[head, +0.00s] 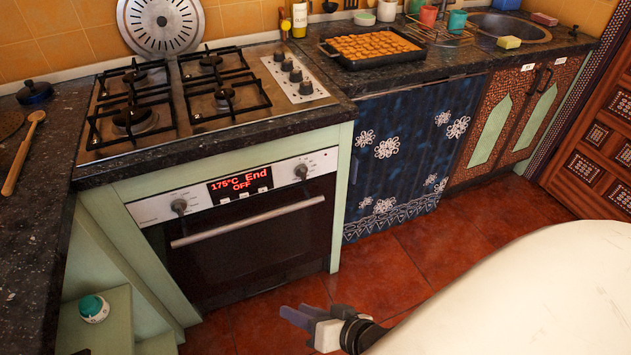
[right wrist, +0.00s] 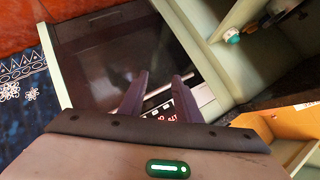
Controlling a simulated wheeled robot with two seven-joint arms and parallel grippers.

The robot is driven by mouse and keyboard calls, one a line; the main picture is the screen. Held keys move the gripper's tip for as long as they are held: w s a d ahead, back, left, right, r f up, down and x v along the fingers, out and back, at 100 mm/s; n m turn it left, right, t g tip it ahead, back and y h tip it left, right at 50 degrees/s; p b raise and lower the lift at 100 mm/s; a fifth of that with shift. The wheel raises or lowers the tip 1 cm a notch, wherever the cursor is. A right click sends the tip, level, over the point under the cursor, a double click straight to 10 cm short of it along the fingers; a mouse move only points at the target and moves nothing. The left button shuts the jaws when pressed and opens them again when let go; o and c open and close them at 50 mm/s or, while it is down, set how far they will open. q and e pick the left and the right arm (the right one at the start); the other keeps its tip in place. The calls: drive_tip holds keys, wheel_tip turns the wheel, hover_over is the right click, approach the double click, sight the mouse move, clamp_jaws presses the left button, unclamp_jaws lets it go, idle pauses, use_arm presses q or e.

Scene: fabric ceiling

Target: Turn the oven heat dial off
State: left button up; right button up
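The oven (head: 250,240) has a steel panel with a left dial (head: 179,206) and a right dial (head: 301,171). Between them a red-lit display (head: 240,183) reads 175°C, End, OFF. The display also shows in the right wrist view (right wrist: 165,113), partly hidden by my fingers. My right gripper (head: 292,312) is low in front of the oven, apart from it and below the panel. In the right wrist view its two dark fingers (right wrist: 160,92) are spread with nothing held between them. Which dial sets the heat I cannot tell. My left gripper is not in view.
A horizontal handle (head: 248,222) crosses the oven door. A gas hob (head: 180,95) and a black tray of baked food (head: 372,47) are on the counter above. A teal-topped timer (head: 94,308) sits on a low shelf at left. Red floor tiles (head: 440,245) are clear at right.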

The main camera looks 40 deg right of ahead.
drive_tip(key=w+d+m+t+h+b, duration=0.1)
drive_tip(key=w+d+m+t+b, duration=0.35)
drive_tip(key=w+m, duration=0.6)
drive_tip(key=m+t+h+b, duration=0.2)
drive_tip(key=m+h+b, duration=0.45)
drive_tip(key=m, duration=1.65)
approach(304, 175)
drive_tip(key=b+x, duration=0.1)
drive_tip(key=x, duration=0.7)
drive_tip(key=shift+d+b, duration=0.1)
drive_tip(key=shift+b, duration=0.25)
clamp_jaws()
